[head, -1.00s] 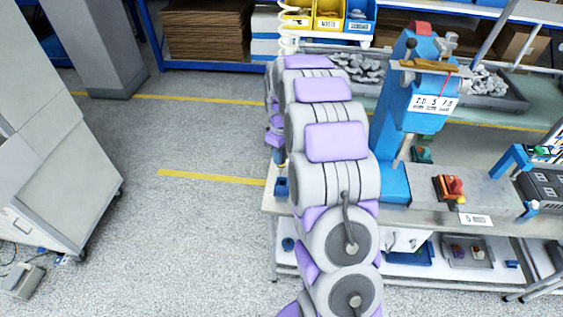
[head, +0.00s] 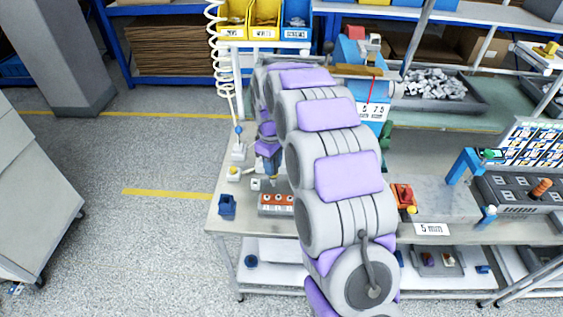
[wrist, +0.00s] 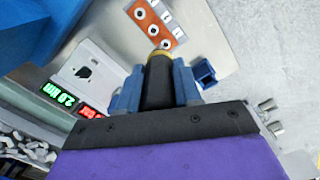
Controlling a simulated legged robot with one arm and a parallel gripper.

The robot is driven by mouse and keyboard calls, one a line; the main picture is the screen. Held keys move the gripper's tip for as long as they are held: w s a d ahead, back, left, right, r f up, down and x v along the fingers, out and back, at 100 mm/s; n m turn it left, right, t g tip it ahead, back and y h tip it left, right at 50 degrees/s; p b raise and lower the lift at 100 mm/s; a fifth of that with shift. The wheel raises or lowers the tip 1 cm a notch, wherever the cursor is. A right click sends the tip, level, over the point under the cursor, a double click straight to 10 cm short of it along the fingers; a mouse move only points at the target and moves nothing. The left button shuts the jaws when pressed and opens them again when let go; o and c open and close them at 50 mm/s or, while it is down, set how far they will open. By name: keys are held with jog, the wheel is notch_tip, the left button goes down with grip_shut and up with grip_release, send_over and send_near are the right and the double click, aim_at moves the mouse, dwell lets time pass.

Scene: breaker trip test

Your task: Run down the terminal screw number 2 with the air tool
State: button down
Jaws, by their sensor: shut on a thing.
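The orange-brown terminal block (head: 277,203) sits on the bench top, left of my arm in the head view. In the wrist view the block (wrist: 155,24) shows a row of round white terminals with small white labels beside them; the label figures are too small to read. My gripper (wrist: 157,88) is shut on the black air tool (wrist: 158,78), with a blue finger on each side. The tool's brass-coloured nose points at the block and overlaps its near end in the wrist view. I cannot tell whether the tip touches a screw. In the head view my gripper (head: 270,160) is above the block.
A small blue holder (head: 227,205) stands left of the block. A white coiled hose (head: 218,60) hangs behind. A green display (wrist: 58,97) reads 2.0 Nm in the wrist view. A blue press and a 5 mm sign (head: 431,229) are right of my arm.

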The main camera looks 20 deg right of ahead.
aim_at(275, 176)
jog(key=shift+w+d+f, duration=0.15)
jog(key=shift+f, duration=0.25)
jog(key=shift+d+f+b, duration=0.15)
jog(key=shift+f+b, duration=0.3)
jog(key=shift+f, duration=0.9)
jog(key=shift+d+f+b, duration=0.1)
jog(key=shift+f+b, duration=0.3)
jog(key=shift+f, duration=0.9)
jog(key=shift+d, duration=0.4)
jog(key=shift+a, duration=0.1)
jog(key=shift+a, duration=0.35)
